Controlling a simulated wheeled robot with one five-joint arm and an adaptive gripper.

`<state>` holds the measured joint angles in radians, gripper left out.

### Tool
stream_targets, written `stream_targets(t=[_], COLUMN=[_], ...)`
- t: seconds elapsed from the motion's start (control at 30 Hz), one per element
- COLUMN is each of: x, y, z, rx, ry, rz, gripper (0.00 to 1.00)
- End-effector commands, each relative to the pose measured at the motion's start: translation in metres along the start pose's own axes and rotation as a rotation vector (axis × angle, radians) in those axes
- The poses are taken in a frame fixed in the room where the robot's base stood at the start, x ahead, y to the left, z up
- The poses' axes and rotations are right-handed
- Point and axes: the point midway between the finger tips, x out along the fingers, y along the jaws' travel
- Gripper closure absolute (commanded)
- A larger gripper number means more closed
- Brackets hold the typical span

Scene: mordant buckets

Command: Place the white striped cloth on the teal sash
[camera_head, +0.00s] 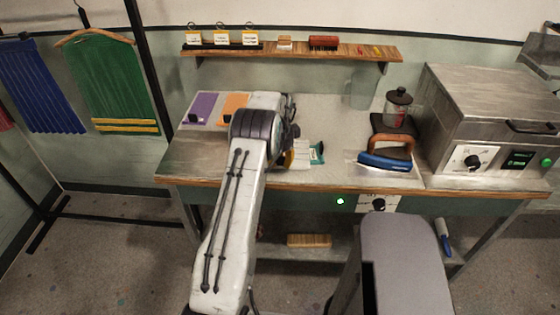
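A small part of a teal piece (318,152), which looks like the teal sash, shows on the table just right of my arm. A pale piece beside it, at its left, may be the white striped cloth, but stripes are too small to make out. A yellowish patch (289,160) shows between that piece and my arm. My arm reaches up from the bottom over the table and covers much of this spot. My gripper is hidden behind the arm's own links, so its fingers and anything in them cannot be seen.
Purple (202,108) and orange (234,106) cloths lie at the table's back left. A blue iron (386,160) stands on the right, near a dark-lidded jar (398,106) and a large metal box (490,100). A wall shelf (350,51) runs behind. The table's middle back is mostly clear.

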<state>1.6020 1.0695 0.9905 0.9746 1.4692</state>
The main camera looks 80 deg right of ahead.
Motion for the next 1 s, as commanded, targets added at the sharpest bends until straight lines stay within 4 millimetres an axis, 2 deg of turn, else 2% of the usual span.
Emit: stream_targets(t=[0.1, 0.47, 0.87, 1.0], x=[0.000, -0.005, -0.049, -0.073], y=[0.000, -0.001, -0.001, -0.001], z=[0.000, 0.000, -0.001, -0.001], rx=[0.000, 0.000, 0.000, 0.000], ry=[0.000, 0.000, 0.001, 0.001], rz=[0.000, -0.001, -0.005, -0.006], gripper=[0.65, 0.65, 0.65, 0.65])
